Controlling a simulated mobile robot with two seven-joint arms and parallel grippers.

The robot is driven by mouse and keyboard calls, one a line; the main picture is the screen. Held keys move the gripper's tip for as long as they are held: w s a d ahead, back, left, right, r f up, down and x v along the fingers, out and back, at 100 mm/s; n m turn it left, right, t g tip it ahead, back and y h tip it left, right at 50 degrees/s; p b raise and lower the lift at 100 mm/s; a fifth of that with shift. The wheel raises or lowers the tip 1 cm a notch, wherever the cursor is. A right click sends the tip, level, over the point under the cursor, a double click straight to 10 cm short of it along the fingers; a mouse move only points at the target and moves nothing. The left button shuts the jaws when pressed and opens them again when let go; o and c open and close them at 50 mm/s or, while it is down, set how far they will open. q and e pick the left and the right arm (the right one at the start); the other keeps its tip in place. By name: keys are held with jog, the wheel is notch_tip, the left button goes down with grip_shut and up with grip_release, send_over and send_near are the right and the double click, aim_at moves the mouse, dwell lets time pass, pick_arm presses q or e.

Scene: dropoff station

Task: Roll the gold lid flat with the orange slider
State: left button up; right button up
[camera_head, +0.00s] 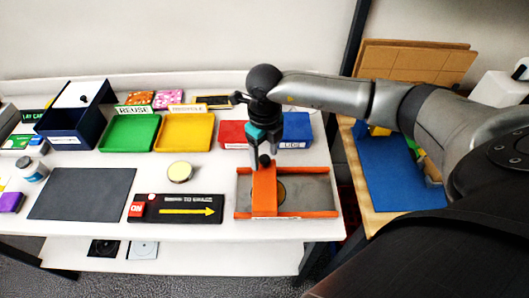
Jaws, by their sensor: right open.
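The orange slider (264,197) is a flat bar lying across an orange-railed grey tray (315,192), left of the tray's middle. A gold round edge, which looks like the gold lid (282,190), shows just right of the slider; the rest of it is hidden under the bar. My right gripper (263,160) points down at the slider's far end. Its fingers are apart around a dark knob there; I cannot tell if they touch it. My left gripper is not in view.
A black panel (178,217) with a yellow arrow and red button lies left of the tray. A small round pale-topped thing (180,171) stands behind it. Green (130,132), yellow (185,132), red (233,134) and blue (297,130) bins line the back. A grey mat (82,193) lies left.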

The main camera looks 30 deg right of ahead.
grip_shut()
dwell(0.3)
dwell(1.0)
